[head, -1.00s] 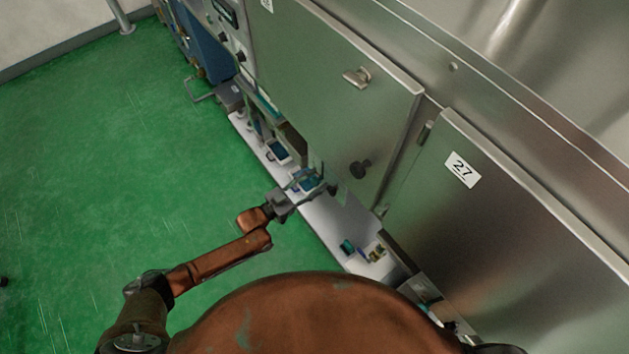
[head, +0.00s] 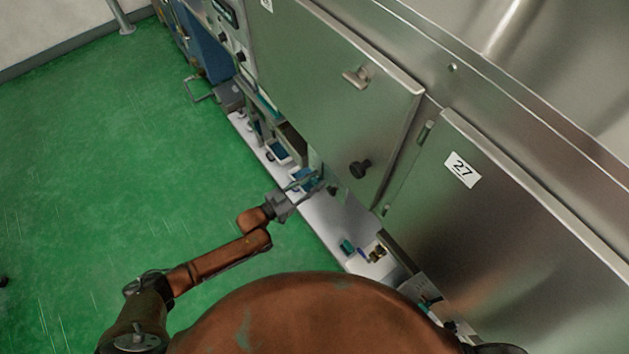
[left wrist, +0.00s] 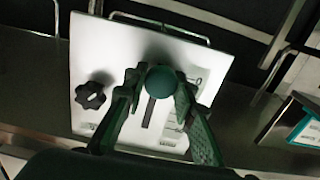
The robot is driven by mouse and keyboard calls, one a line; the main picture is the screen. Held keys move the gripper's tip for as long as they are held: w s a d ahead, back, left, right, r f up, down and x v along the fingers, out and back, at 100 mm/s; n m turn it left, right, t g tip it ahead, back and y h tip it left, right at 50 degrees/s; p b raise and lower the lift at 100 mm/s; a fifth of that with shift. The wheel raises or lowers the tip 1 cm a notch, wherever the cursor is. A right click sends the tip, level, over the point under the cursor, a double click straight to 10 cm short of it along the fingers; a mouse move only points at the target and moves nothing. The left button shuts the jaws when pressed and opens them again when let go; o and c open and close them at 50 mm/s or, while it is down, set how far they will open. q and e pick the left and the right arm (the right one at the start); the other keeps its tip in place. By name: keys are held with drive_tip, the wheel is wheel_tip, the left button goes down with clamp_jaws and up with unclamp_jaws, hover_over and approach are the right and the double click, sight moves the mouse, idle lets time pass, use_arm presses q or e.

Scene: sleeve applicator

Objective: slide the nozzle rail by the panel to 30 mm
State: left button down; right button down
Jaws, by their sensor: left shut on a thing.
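In the left wrist view a white panel (left wrist: 95,62) has a dark straight slot, printed markings and a round green knob (left wrist: 162,82). My left gripper (left wrist: 160,98) has a finger on each side of this knob and is shut on it. A black lobed knob (left wrist: 90,95) sits on the panel to the left of the fingers. In the head view my left gripper (head: 313,182) reaches in low beside the steel cabinet, and its fingers hide what they hold. The nozzle rail itself cannot be made out. My right gripper is not in view.
A white ledge (head: 320,222) with small parts runs along the base. The green floor (head: 110,170) is clear on the left.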

sight(322, 172)
use_arm(q)
drive_tip(key=shift+w+r+p, duration=0.1)
drive_tip(key=shift+r+p, duration=1)
drive_tip(key=shift+r, duration=0.75)
drive_tip(key=shift+f, duration=0.15)
drive_tip(key=c, duration=1.6)
unclamp_jaws()
drive_tip(key=shift+f, duration=0.2)
drive_tip(key=v, duration=1.2)
